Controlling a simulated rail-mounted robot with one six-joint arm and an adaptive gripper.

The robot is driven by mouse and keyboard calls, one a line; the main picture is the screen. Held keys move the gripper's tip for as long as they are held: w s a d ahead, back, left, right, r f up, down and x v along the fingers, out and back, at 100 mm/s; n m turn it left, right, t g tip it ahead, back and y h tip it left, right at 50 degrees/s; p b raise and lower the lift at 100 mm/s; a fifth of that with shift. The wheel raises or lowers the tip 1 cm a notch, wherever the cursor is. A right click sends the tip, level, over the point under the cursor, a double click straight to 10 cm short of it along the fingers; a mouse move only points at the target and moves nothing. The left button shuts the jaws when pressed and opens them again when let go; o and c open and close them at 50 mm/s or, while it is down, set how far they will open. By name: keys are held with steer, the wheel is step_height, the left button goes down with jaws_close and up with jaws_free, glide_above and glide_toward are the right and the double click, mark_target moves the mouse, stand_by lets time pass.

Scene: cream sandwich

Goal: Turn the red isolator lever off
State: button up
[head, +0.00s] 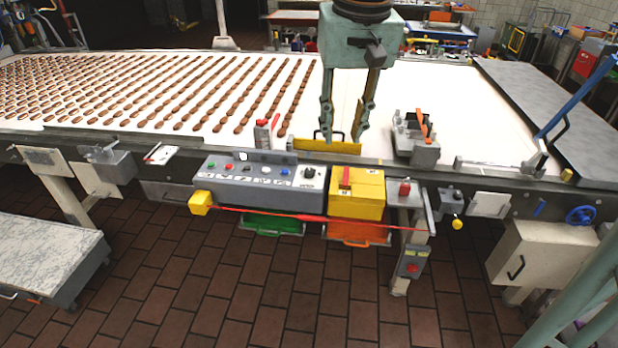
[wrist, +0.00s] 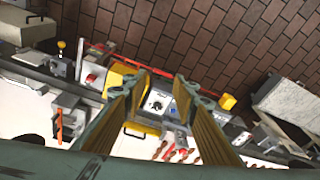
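The red isolator lever (head: 346,177) sits on top of the yellow box (head: 370,205) at the conveyor's front edge. It stands roughly upright in the picture, with small white labels near its lower end and to its right. My gripper (head: 344,138) is open and empty. It hangs pointing down over the belt edge, just behind and above the yellow box, apart from the lever. In the wrist view my gripper (wrist: 163,80) shows its two fingers spread with nothing held. The yellow box (wrist: 118,78) is partly hidden there by a finger, and I cannot make out the lever clearly.
A grey control panel (head: 262,184) with buttons adjoins the box's left side. A red cord (head: 270,212) runs across the front. A yellow guard (head: 330,147) stands behind the box. A clamp-like fixture (head: 416,140) stands at the right. Brown bars (head: 200,90) fill the belt's left.

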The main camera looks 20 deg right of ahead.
steer(key=w+d+f+m+g+p, duration=0.1)
steer(key=w+d+f+p, duration=0.15)
steer(key=w, duration=0.35)
steer(key=w+d+f+m+p, duration=0.1)
steer(key=w+d+f, duration=0.3)
steer(key=w, duration=0.3)
steer(key=m+g+p, duration=0.1)
steer(key=p, duration=0.2)
glide_above(346, 180)
step_height(346, 180, down, 14)
steer(key=shift+w+r, duration=0.1)
steer(key=shift+r, duration=0.05)
steer(key=shift+f+p, duration=0.45)
steer(key=shift+f, duration=6.45)
steer(key=shift+c, duration=0.6)
jaws_close()
